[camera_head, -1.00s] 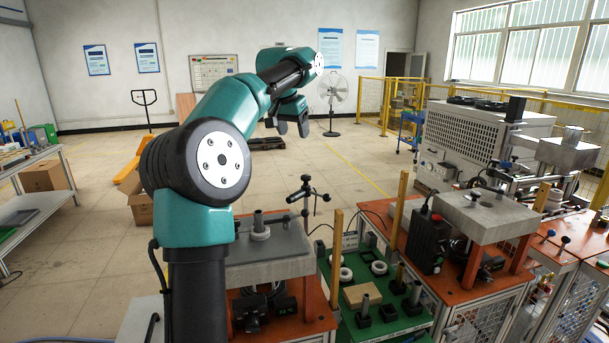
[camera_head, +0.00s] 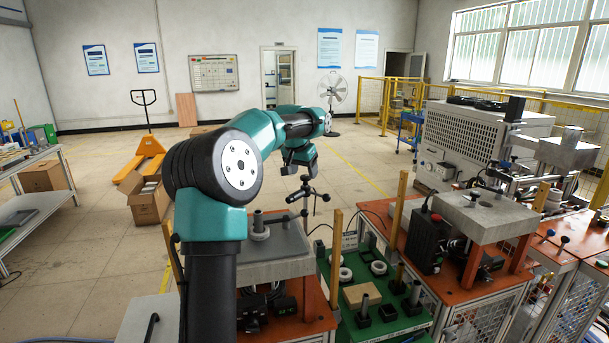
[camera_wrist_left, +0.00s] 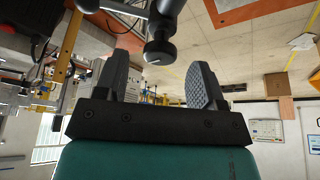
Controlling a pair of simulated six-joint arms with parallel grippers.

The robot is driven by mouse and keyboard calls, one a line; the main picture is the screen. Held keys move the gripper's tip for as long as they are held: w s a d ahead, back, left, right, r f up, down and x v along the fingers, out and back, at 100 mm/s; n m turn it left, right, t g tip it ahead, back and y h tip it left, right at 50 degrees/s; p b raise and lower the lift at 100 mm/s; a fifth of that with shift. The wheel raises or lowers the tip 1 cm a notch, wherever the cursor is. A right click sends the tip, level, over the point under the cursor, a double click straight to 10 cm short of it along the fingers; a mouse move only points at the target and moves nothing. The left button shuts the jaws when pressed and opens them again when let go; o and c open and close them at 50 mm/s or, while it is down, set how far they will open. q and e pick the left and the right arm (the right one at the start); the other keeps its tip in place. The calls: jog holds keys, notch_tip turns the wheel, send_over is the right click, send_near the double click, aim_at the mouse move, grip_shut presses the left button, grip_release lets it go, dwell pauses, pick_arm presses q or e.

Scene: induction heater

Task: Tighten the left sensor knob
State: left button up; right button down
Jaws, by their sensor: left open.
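A black sensor stand (camera_head: 308,194) with small knobs on its arms rises behind the left workbench. Its left sensor knob (camera_head: 291,198) appears as a dark end pointing left. My left gripper (camera_head: 302,169) is open, pointing down just above the stand in the head view. In the left wrist view, a black round knob (camera_wrist_left: 160,50) on a dark stem shows beyond and between the two open fingers (camera_wrist_left: 159,75). The fingers look empty and apart from it. I cannot tell for certain which knob this is. My right gripper is not in view.
A grey block (camera_head: 275,250) with a metal post sits on the left orange bench. A green tray (camera_head: 350,325) holds white rings and dark parts. Upright wooden posts (camera_head: 336,260) stand close by. The floor behind the stand is mostly clear.

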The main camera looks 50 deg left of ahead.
pick_arm(q)
jog(key=shift+x, duration=0.95)
jog(key=c, duration=0.9)
